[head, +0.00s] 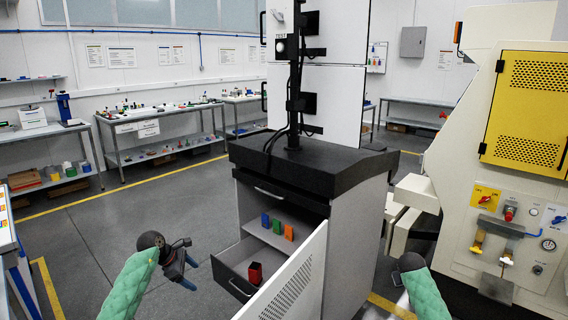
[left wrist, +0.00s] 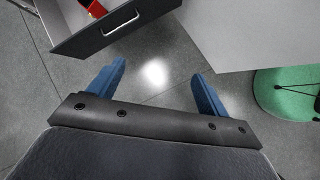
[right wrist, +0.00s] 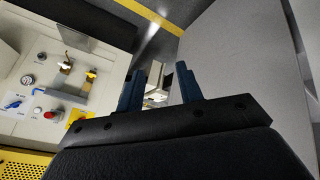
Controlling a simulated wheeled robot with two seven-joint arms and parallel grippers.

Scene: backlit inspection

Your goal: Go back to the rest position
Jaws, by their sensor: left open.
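My left gripper (head: 190,272) is in front of the cabinet's left side, apart from it. In the left wrist view its two blue fingers (left wrist: 157,88) are wide apart with only floor between them. My right gripper shows in the right wrist view (right wrist: 160,90). Its fingers stand apart, less widely than the left ones, and nothing is seen held between them. In the head view the right arm (head: 412,265) is at the lower right, between the cabinet and the beige machine, and its fingers cannot be made out clearly.
A grey cabinet (head: 345,215) stands ahead with its perforated door (head: 290,285) open. Its pulled-out drawer (head: 228,280) holds a red bin (head: 255,273). Blue, orange and green items stand on the shelf above. A beige machine (head: 455,225) is at right. Floor at left is clear.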

